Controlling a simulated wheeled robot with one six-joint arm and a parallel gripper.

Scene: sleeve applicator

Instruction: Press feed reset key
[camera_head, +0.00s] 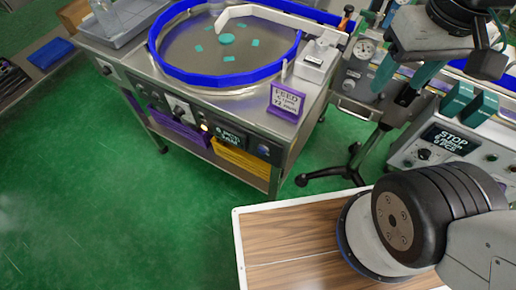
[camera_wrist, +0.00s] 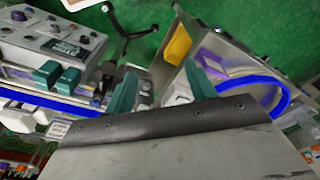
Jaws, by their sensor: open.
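The feeder's front panel (camera_head: 180,108) carries a small display (camera_head: 228,138), a lit yellow button (camera_head: 204,127), and dark knobs. A purple sign (camera_head: 286,101) reading "FEED" stands on the feeder's top corner. I cannot tell which control is the feed reset key. My gripper (camera_head: 440,76) is at the upper right, above the machine and well to the right of the feeder panel. Its two teal fingers are spread and empty; they also show in the wrist view (camera_wrist: 161,92). There, the feeder's blue-rimmed bowl (camera_wrist: 272,108) lies past the right finger.
A control box (camera_head: 420,140) with a "STOP" display and teal blocks (camera_head: 482,107) stands at the right. A wood-topped surface (camera_head: 290,245) lies in front. A black-legged stand (camera_head: 340,174) stands between feeder and box. Green floor (camera_head: 90,190) is clear at the left.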

